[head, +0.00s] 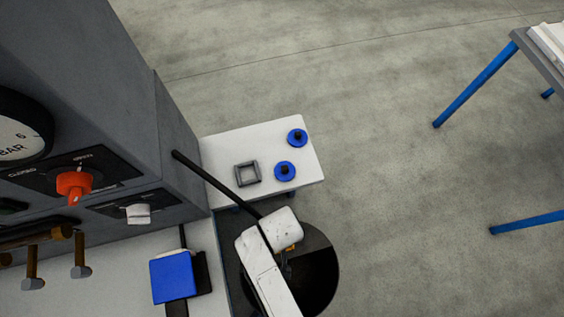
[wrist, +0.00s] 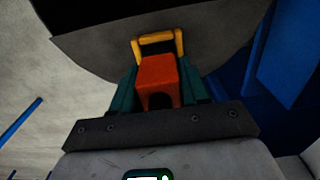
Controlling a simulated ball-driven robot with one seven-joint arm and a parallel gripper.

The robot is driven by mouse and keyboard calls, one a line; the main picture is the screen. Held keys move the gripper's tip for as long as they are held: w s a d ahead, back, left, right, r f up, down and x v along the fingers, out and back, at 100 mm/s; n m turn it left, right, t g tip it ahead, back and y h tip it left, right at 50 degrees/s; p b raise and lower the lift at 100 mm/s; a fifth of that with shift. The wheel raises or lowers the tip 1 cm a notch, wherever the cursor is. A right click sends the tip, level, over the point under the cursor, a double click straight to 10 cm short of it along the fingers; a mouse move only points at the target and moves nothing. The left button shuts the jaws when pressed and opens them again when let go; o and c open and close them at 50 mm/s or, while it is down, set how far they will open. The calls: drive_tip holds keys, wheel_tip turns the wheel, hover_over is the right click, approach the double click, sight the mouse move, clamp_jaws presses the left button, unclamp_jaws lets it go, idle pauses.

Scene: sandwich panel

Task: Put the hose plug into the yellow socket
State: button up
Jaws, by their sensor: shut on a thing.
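In the wrist view, my gripper (wrist: 160,62) has its teal fingers closed on either side of an orange-red block (wrist: 156,82), which I take to be the hose plug. The block has a dark opening in its near side. A yellow U-shaped piece (wrist: 158,40) shows at its far end; I cannot tell whether it belongs to the block. In the head view, my gripper (head: 287,262) is small and mostly hidden by my white arm, with a bit of yellow showing. I cannot make out a yellow socket for certain in either view.
A grey panel (head: 175,130) at left carries a gauge (head: 20,138), a red knob (head: 73,184), a white knob (head: 137,214) and brown levers. A thin black rod or hose (head: 215,183) runs towards my arm. A white table (head: 222,150) holds blue discs and a grey frame (head: 247,174).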

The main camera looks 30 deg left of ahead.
drive_tip(key=shift+f, duration=0.3)
drive_tip(key=o, duration=1.2)
wheel_tip(320, 180, up, 11)
drive_tip(key=shift+f, duration=0.1)
